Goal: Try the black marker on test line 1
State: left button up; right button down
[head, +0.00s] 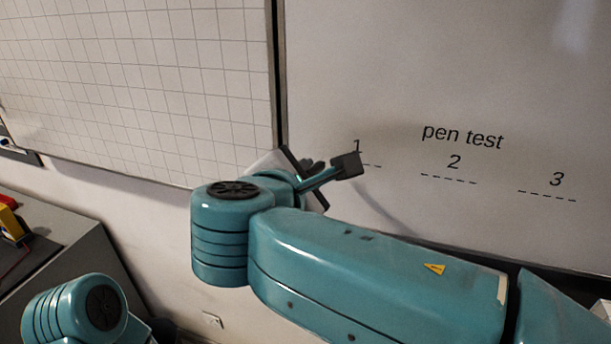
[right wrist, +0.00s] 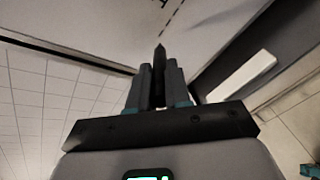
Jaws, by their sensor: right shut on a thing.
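My right gripper (head: 345,166) is in front of the whiteboard, beside test line 1 (head: 372,165), and covers part of that line. In the right wrist view, its two fingers (right wrist: 160,86) are shut on the black marker (right wrist: 160,60). The marker's dark pointed end sticks out past the fingertips, towards the board. In the head view I cannot make the marker out from the dark fingers. Whether the tip touches the board cannot be told. My left gripper is not in view; only part of that arm shows at the lower left.
The whiteboard (head: 430,60) carries "pen test", line 2 (head: 448,179) and line 3 (head: 547,195). A gridded board (head: 130,70) hangs to its left. A pale oblong thing (right wrist: 242,76) lies beside the gripper in the wrist view. A grey surface (head: 60,262) stands at the lower left.

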jog(key=shift+a, duration=0.15)
jog(key=shift+w, duration=0.15)
jog(key=shift+w+d+p, duration=0.3)
jog(key=shift+w, duration=0.5)
